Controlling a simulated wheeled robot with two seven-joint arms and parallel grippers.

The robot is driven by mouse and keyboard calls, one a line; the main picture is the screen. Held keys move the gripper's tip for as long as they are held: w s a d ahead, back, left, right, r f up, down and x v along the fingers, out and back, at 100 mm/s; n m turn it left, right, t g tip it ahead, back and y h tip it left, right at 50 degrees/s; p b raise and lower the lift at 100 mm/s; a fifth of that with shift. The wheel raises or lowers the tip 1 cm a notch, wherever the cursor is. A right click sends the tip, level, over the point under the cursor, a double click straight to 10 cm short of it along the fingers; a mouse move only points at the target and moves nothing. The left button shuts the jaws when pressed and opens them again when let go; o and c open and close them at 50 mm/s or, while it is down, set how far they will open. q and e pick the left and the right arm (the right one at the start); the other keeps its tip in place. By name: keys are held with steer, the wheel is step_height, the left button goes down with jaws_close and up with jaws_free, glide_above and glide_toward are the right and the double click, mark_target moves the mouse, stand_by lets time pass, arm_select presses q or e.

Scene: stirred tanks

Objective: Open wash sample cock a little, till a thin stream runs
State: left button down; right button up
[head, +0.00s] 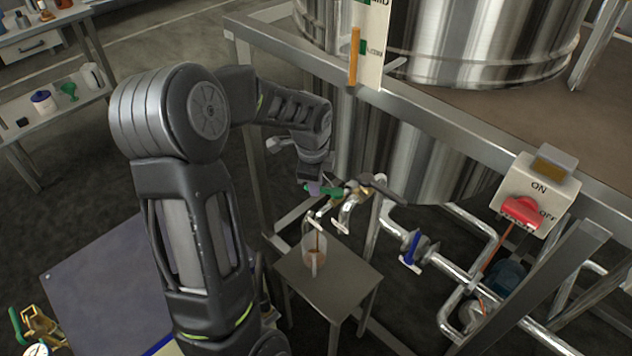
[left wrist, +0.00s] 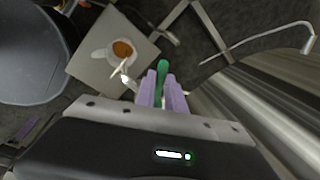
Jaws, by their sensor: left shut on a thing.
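The sample cock's green handle (head: 330,191) is low beside the steel tank; the handle also shows in the left wrist view (left wrist: 161,72). My left gripper (head: 314,187) is shut on this handle, with its lavender fingers (left wrist: 161,92) on both sides of it. The cock's bent spout (head: 314,222) points down over a clear beaker (head: 308,254). A thin brown stream (head: 317,240) shows between spout and beaker. Brown liquid (left wrist: 122,48) lies in the beaker in the left wrist view. My right gripper is not in view.
The beaker stands on a small grey table (head: 345,285). A blue-handled valve (head: 411,248) and steel pipes lie to the right. A red ON/OFF switch (head: 521,211) is on the frame. A steel tank (head: 450,40) stands above. A bench (head: 50,110) stands far left.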

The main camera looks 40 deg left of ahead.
arm_select(q)
steer(key=c, duration=1.4)
jaws_free()
step_height(320, 180, up, 8)
steer(key=s+p, duration=0.1)
steer(key=shift+s+d+f, duration=0.15)
steer(key=shift+s+d, duration=0.05)
steer(key=shift+d, duration=0.15)
